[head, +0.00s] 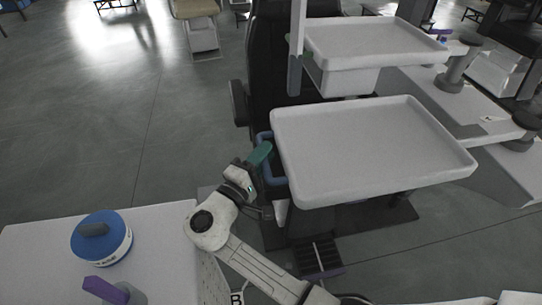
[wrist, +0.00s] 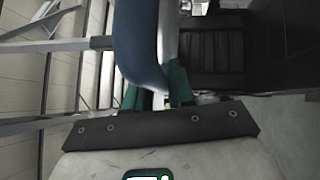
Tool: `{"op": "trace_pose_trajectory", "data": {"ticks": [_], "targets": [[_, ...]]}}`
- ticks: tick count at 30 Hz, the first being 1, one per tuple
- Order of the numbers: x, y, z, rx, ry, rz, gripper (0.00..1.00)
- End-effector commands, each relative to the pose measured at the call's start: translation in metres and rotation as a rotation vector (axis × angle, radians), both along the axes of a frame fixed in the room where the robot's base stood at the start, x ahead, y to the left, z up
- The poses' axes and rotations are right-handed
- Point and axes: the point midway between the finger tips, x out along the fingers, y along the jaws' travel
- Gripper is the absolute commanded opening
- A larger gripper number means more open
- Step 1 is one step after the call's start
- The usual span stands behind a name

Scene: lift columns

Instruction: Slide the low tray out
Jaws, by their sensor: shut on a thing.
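The low tray (head: 375,150) is the nearer of two white, raised-rim trays at the dark chair, and it is empty. A curved blue handle (head: 273,179) sits at its left edge. My gripper (head: 261,153) reaches up to this handle from the lower left. In the wrist view the handle (wrist: 140,45) runs down between the green fingers (wrist: 158,88), which are shut on it. How the handle joins the tray is hidden.
A higher white tray (head: 370,42) stands behind, with a pale upright post (head: 296,45) at its left. A white table (head: 45,240) at lower left carries a blue-lidded round container (head: 101,238) and a purple-handled thing (head: 106,291). The floor at left is open.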

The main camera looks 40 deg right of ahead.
Motion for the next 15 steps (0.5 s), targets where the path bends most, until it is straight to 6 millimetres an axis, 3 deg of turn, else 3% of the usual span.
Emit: {"op": "trace_pose_trajectory", "data": {"ticks": [5,6,12,15], "targets": [[-0.0024,-0.0029,-0.0011,0.002,0.001,-0.011,0.00],[-0.0024,-0.0030,-0.0011,0.002,0.002,-0.012,0.25],[-0.0022,-0.0027,-0.0009,0.002,0.001,-0.010,0.43],[-0.0020,-0.0025,-0.0007,0.002,0.001,-0.009,0.43]]}}
